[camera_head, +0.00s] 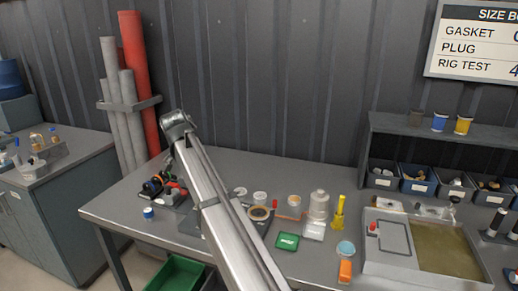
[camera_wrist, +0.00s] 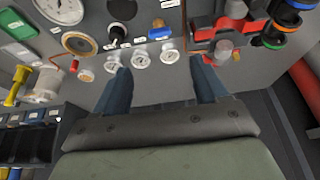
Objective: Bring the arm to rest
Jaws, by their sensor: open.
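My arm (camera_head: 222,205) reaches from the lower middle of the head view up and left over the grey workbench (camera_head: 115,208), with a bent joint at its top. The far end of the arm is mostly hidden there. In the wrist view my gripper (camera_wrist: 160,65) is open, its two dark blue fingers apart with nothing held between them. I cannot tell the exact gap between the fingers and the panel.
The bench also holds a green box (camera_head: 287,241), a yellow tool (camera_head: 338,212) and a test tray (camera_head: 390,268). A green bin (camera_head: 175,274) stands below the front edge.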

